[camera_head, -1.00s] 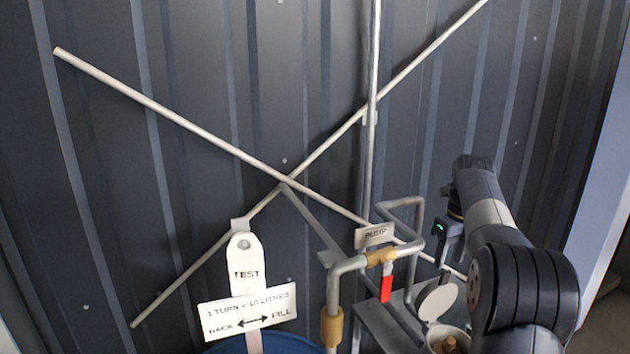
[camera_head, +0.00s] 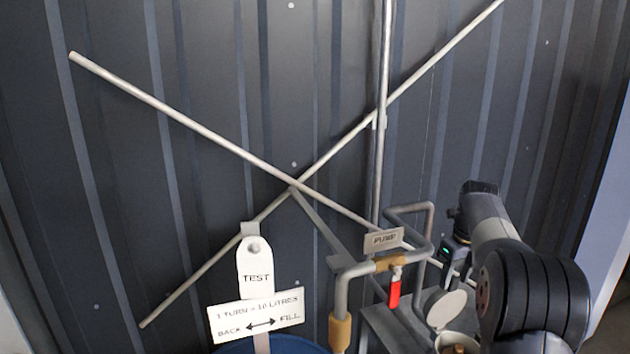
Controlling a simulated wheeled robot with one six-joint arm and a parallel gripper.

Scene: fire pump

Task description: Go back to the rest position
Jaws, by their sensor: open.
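My arm comes up at the right of the head view. My gripper (camera_head: 453,262) is at the end of it, small and dark beside a green light, and hangs just right of the bent grey pump pipe. The jaws are open, and I see nothing held in them. Their tips are hard to make out against the pipework. I cannot tell whether the gripper touches the pipe.
A white "TEST" sign (camera_head: 256,277) and a "1 turn = 10 litres" sign (camera_head: 256,316) stand at lower left. A round pale lid (camera_head: 446,309) is raised by an open pot (camera_head: 457,342) below the gripper. Crossed rods (camera_head: 180,121) span the dark corrugated wall (camera_head: 230,60).

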